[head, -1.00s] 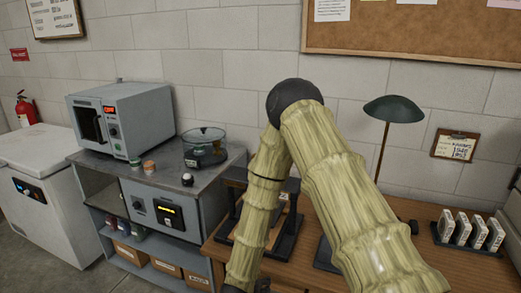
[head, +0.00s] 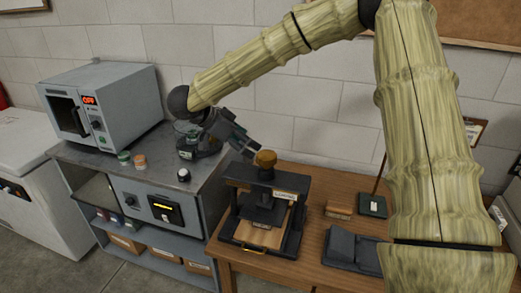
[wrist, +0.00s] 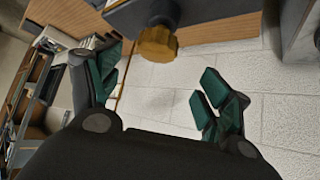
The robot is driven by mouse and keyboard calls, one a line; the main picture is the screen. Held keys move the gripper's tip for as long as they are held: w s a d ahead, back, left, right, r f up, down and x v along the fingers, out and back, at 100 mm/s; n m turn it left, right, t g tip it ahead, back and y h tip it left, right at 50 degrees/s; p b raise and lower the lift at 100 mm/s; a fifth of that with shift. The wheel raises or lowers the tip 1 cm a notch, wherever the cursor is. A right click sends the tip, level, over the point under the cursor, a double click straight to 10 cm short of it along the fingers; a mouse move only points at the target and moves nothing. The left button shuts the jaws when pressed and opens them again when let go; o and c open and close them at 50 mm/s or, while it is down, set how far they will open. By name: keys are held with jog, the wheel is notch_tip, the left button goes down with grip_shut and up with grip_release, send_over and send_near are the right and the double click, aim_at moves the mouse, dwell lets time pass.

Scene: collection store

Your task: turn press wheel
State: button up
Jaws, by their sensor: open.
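The press (head: 266,206) is a dark frame with a wooden board at its base, standing on the wooden table. Its wheel (head: 264,158) is a small orange-brown knob on top. It also shows in the wrist view as a scalloped knob (wrist: 158,44). My gripper (head: 250,149) is at the upper left of the wheel, tilted down towards it. In the wrist view my gripper (wrist: 163,70) has its green-padded fingers spread. The wheel lies ahead of the gap between them, and I see no finger closed on it. Exact contact is hard to tell in the head view.
Dark grey pads (head: 352,248) and a wood-topped block (head: 339,211) lie right of the press. The wall is behind.

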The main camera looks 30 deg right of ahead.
aim_at(266, 154)
jog(key=p+x, duration=0.1)
jog(key=x, duration=0.5)
jog(key=p+x, duration=0.1)
jog(key=x, duration=0.2)
jog(key=shift+s+d+r+p, duration=0.1)
jog(key=shift+s+d+p, duration=0.1)
jog(key=shift+s+p, duration=0.2)
jog(key=shift+w+d+f, duration=0.15)
jog(key=shift+d+f, duration=0.1)
jog(key=shift+f, duration=0.2)
jog(key=shift+r, duration=0.1)
jog(key=c, duration=1)
